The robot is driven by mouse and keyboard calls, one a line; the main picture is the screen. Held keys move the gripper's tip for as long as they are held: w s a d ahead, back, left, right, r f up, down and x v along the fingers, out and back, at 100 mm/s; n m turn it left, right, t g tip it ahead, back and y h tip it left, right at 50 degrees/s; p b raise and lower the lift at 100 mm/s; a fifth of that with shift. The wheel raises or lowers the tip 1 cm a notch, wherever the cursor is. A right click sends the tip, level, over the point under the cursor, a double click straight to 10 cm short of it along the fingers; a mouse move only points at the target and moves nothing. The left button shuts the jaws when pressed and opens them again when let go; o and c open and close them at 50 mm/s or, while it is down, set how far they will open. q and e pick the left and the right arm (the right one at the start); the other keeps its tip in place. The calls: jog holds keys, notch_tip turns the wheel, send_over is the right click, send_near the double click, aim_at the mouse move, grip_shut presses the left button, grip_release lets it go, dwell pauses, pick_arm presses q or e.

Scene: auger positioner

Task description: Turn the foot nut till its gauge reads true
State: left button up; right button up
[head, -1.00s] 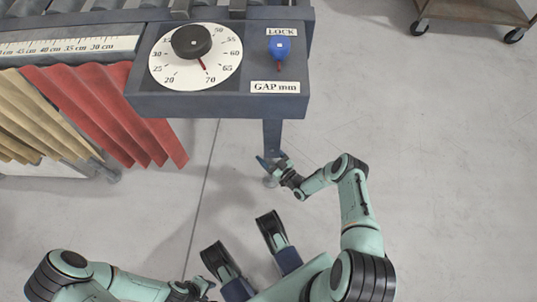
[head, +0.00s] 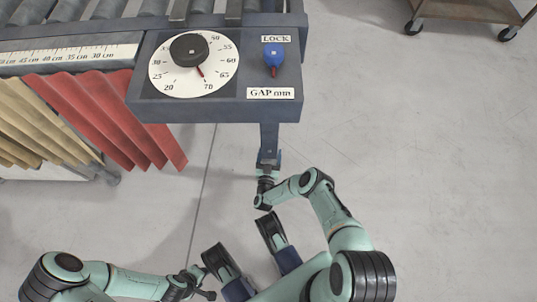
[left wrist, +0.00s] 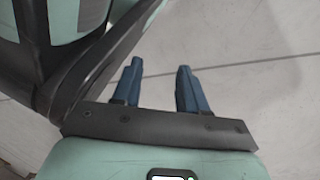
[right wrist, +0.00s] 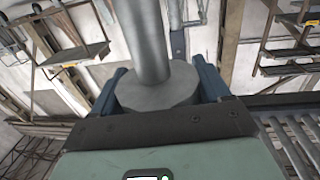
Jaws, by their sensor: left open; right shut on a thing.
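The grey foot nut (right wrist: 158,94) sits around a round metal post (right wrist: 148,35) in the right wrist view. My right gripper (right wrist: 158,80) is shut on the nut, one blue finger on each side. In the head view my right gripper (head: 268,160) is at the lower end of the table's leg (head: 269,135), and the nut is hidden there. My left gripper (left wrist: 158,75) is open and empty, away from the leg.
A blue lock lever (head: 273,57) is right of the dial. A ruler strip (head: 70,55) and red pleated cover (head: 105,115) are at left. A wheeled cart (head: 470,10) stands far right. The floor right of the leg is clear.

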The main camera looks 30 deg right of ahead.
jog(key=m+g+h, duration=0.1)
jog(key=m+g+h+b, duration=0.1)
jog(key=m+g+h, duration=0.1)
jog(key=m+g+h+b, duration=0.1)
jog(key=g, duration=0.1)
jog(key=shift+s+d+f+m+h, duration=0.1)
jog(key=shift+s+d+m+h, duration=0.05)
jog(key=shift+s+m+h, duration=0.2)
pick_arm(q)
jog(key=shift+g, duration=0.9)
jog(key=shift+s+a+f, duration=0.1)
jog(key=shift+s+f, duration=0.35)
jog(key=shift+s, duration=0.4)
jog(key=shift+s+a+f, duration=0.1)
jog(key=shift+s+f, duration=0.3)
jog(key=shift+s, duration=0.4)
jog(key=shift+s+a+f, duration=0.1)
jog(key=shift+s+f, duration=0.35)
jog(key=shift+s, duration=0.4)
pick_arm(e)
jog(key=shift+s+d+m+g+h, duration=0.1)
jog(key=shift+m+g+h, duration=0.45)
jog(key=shift+g, duration=0.5)
jog(key=shift+s+d+m+g+h, duration=0.1)
jog(key=shift+m+g+h, duration=0.2)
jog(key=shift+m+g, duration=0.6)
jog(key=shift+g, duration=0.65)
jog(key=o, duration=1)
jog(key=shift+c, duration=0.2)
